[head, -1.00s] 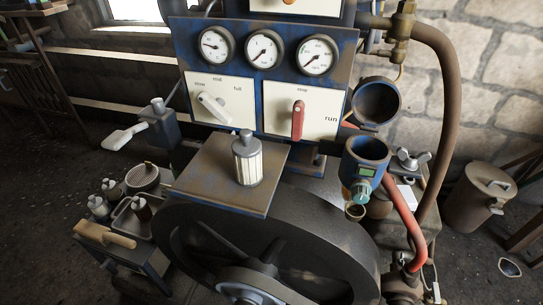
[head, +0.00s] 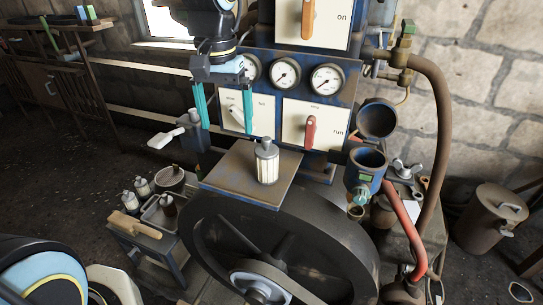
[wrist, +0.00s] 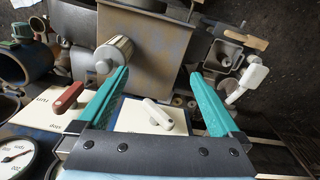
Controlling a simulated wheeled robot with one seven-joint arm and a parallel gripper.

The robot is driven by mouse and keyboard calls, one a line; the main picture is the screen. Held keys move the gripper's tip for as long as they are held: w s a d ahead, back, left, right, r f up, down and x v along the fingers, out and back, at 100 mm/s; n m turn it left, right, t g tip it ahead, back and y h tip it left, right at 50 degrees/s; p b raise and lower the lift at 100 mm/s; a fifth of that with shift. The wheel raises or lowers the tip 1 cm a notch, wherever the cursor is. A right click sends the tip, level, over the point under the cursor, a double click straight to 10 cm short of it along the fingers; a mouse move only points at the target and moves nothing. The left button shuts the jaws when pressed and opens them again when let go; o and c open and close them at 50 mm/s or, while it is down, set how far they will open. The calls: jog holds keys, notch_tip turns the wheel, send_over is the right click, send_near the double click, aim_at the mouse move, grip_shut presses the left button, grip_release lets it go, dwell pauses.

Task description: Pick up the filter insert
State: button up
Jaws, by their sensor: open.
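The filter insert (head: 266,165), a small white ribbed cylinder with a grey cap and top knob, stands upright on a flat square plate (head: 226,178) above the big dark wheel. My gripper (head: 226,129) is open and empty, with teal fingers pointing down. In the head view it is above and left of the insert, in front of the gauge panel. In the wrist view the insert (wrist: 113,52) shows near the tip of the left finger, outside the gap between the fingers. My gripper (wrist: 160,73) appears apart from it, though depth is hard to judge.
The panel with gauges (head: 285,74), a white lever (head: 236,117) and a red lever (head: 310,131) rises behind the plate. Blue cups (head: 364,165) and a red hose (head: 402,228) are at right. A cart with bottles (head: 143,187) stands at left.

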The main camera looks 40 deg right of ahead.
jog(key=r+m, duration=0.2)
send_over(267, 140)
jog(key=shift+p, duration=0.3)
notch_tip(267, 140, down, 5)
jog(key=shift+r+p, duration=0.15)
jog(key=shift+p, duration=0.2)
jog(key=shift+w+d+f+p, duration=0.15)
jog(key=shift+f+p, duration=0.35)
jog(key=shift+f, duration=0.95)
jog(key=shift+w+f+p, duration=0.1)
jog(key=shift+f+p, duration=0.35)
jog(key=shift+f, duration=1)
grip_shut()
notch_tip(267, 140, up, 14)
jog(key=shift+f+p, duration=0.25)
jog(key=shift+p, duration=0.2)
jog(key=shift+r+p, duration=0.65)
jog(key=shift+r, duration=0.1)
